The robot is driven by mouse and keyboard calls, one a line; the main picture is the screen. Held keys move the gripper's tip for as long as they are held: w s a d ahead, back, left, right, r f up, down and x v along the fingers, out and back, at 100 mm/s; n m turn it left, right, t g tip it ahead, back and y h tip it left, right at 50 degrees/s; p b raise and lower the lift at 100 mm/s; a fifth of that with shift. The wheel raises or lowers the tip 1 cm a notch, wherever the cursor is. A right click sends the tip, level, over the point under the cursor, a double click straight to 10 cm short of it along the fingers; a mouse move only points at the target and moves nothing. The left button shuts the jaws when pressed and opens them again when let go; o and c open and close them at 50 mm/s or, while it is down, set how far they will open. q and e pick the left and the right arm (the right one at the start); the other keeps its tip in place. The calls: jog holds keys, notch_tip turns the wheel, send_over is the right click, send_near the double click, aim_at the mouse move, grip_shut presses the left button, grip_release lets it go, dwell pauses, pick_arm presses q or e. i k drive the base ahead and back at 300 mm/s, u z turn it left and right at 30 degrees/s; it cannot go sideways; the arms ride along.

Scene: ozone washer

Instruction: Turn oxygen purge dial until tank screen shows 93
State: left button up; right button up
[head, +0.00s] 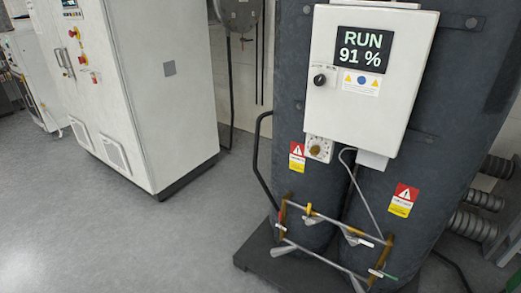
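The tank screen (361,50) is on the upper front of a white control box (395,105) and reads "RUN 91 %". A black knob (320,80) sits on the box below the screen's left side. A brass-coloured dial (315,150) on a small pale plate (326,157) sits below the box's lower left corner, on the dark tank. Its markings are too small to read. I cannot tell from labels which knob is the oxygen purge dial. Neither of my grippers shows in the head view.
Dark twin tanks (450,100) stand on a black base (262,258). A brass pipe frame with valves (310,212) juts out low in front. A white cabinet (185,110) stands at left. The grey floor (130,235) between is clear.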

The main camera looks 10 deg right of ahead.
aim_at(315, 151)
jog(key=u, duration=0.25)
jog(key=i, duration=1.3)
jog(key=z, duration=0.75)
